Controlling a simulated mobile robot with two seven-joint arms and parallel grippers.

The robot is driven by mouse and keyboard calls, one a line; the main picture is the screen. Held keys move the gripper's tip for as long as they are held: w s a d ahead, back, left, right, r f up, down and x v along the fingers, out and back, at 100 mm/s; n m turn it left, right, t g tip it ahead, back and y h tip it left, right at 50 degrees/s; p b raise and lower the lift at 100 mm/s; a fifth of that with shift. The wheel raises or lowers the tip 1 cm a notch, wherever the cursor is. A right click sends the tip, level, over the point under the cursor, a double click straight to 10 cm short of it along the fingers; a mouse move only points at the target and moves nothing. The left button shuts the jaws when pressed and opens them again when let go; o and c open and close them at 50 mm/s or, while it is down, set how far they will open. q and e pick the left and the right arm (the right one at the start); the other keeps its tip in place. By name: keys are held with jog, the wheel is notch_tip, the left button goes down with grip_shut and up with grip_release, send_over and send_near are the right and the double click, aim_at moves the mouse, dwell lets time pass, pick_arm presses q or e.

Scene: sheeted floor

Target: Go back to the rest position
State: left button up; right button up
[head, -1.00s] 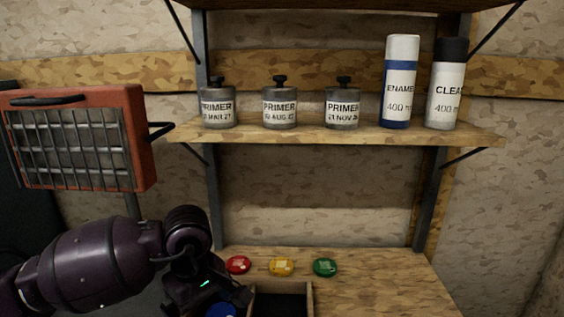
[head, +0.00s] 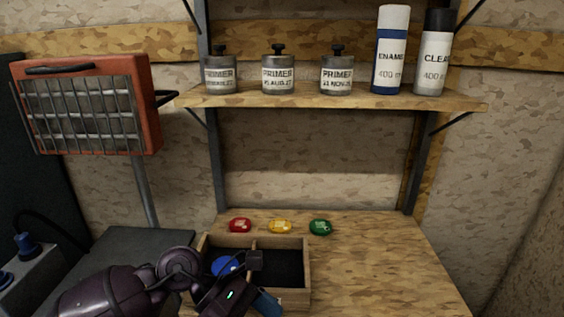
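My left arm comes in from the lower left. Its gripper (head: 260,281) is over the front of a two-part wooden tray (head: 306,271) on the bench. Its two fingers look spread apart, with nothing visible between them. A round blue thing (head: 226,266) lies in the tray's left compartment, partly hidden by the arm. The right compartment shows a dark, empty-looking floor. My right gripper is not in view.
Red (head: 240,225), yellow (head: 280,226) and green (head: 320,227) round pieces lie behind the tray. The shelf (head: 330,97) above holds three primer jars (head: 278,72) and two spray cans (head: 391,50). A red heater lamp (head: 90,105) stands left. The bench's right side (head: 390,265) is clear.

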pick_arm(q)
jog(key=w+a+f+n+t+h, duration=0.15)
jog(key=a+n+t, duration=0.25)
jog(key=n+t, duration=1)
jog(key=w+a+f+n+t+h, duration=0.2)
jog(key=a+n+t, duration=0.45)
jog(key=n, duration=1.35)
jog(key=s+a+f+n+t+y, duration=0.1)
jog(key=s+a+f+n+y, duration=0.2)
jog(key=a+f+n+y, duration=0.65)
jog(key=s+a+f+n+g+y, duration=0.4)
jog(key=s+f+n+g, duration=0.1)
jog(key=s+f+n, duration=0.5)
jog(key=shift+s+f+n+y, duration=0.4)
jog(key=shift+f+n, duration=0.35)
jog(key=shift+n, duration=0.2)
jog(key=shift+g, duration=0.25)
